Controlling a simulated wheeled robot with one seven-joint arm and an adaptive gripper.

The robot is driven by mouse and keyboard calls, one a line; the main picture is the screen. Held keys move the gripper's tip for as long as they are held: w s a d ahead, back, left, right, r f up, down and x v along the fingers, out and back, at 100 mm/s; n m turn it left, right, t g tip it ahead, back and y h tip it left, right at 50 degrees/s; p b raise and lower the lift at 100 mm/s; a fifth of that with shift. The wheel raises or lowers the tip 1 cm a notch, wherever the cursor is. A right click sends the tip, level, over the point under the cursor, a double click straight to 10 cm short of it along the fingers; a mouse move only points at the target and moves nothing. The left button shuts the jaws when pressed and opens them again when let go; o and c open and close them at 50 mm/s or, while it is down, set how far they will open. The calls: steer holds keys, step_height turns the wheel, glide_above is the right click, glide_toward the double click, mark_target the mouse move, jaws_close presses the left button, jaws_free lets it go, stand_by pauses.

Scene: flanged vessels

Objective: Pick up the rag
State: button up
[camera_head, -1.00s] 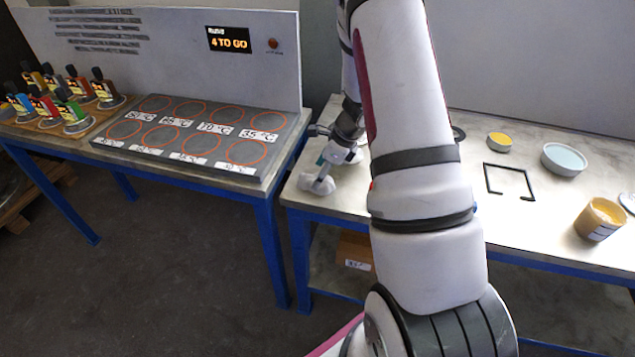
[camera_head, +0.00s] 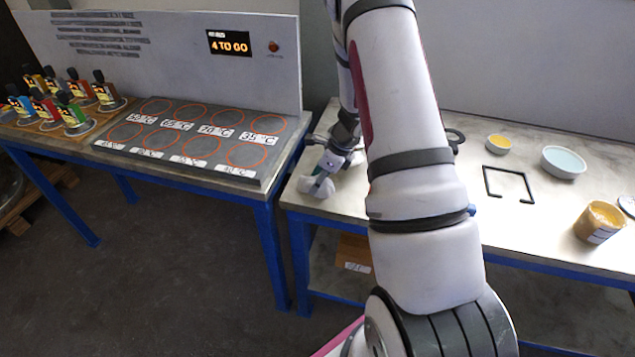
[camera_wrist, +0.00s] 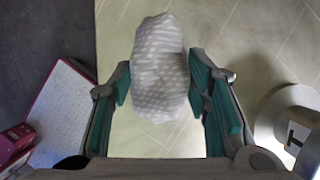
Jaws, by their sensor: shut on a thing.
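The rag (camera_wrist: 160,68) is a pale grey-white bundle with a light stripe pattern. In the wrist view it sits between the green-padded fingers of my gripper (camera_wrist: 165,90), which is shut on it. In the head view the rag (camera_head: 316,187) shows at the left end of the right-hand table, below my gripper (camera_head: 325,172). I cannot tell whether it still touches the tabletop. My arm hides part of the table behind it.
The right-hand table (camera_head: 540,225) also holds a yellow dish (camera_head: 499,143), a pale blue bowl (camera_head: 563,162), a black frame (camera_head: 508,184) and a tan jar (camera_head: 599,222).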

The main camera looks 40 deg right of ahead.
mark_target(312, 180)
steer(key=shift+r, duration=0.15)
steer(key=shift+r, duration=0.6)
step_height(312, 180, up, 2)
steer(key=shift+w+r+b, duration=0.1)
steer(key=shift+b, duration=0.3)
steer(key=s+a+r+b, duration=0.1)
steer(key=s+b, duration=0.1)
steer(key=s, duration=1.4)
steer(key=shift+a, duration=0.4)
steer(key=shift+s+r, duration=0.1)
